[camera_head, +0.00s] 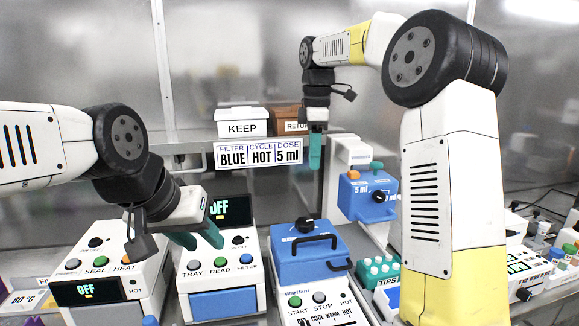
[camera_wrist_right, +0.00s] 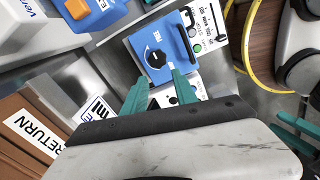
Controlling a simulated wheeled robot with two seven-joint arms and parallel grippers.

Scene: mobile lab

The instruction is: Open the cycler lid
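The cycler (camera_head: 322,307) is a white box with a blue lid (camera_head: 291,270) that lies shut on top. The lid carries a black handle and a black knob (camera_head: 305,225). In the right wrist view the blue lid (camera_wrist_right: 148,38) shows beyond the fingertips, with its knob (camera_wrist_right: 155,58) and handle (camera_wrist_right: 190,32). My right gripper (camera_head: 316,168) points down behind and above the cycler. Its teal fingers (camera_wrist_right: 160,76) are apart with nothing between them. My left gripper (camera_head: 207,243) is left of the cycler, over the reader box, with its teal fingers apart and empty.
The reader box (camera_head: 220,304) with TRAY and READ buttons stands left of the cycler; a sealer (camera_head: 92,292) stands farther left. A blue-fronted 5 ml dispenser (camera_head: 367,197) stands behind right. KEEP (camera_head: 242,129) and RETURN (camera_head: 289,126) bins sit on the back shelf. A TIPS rack (camera_head: 377,268) is at right.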

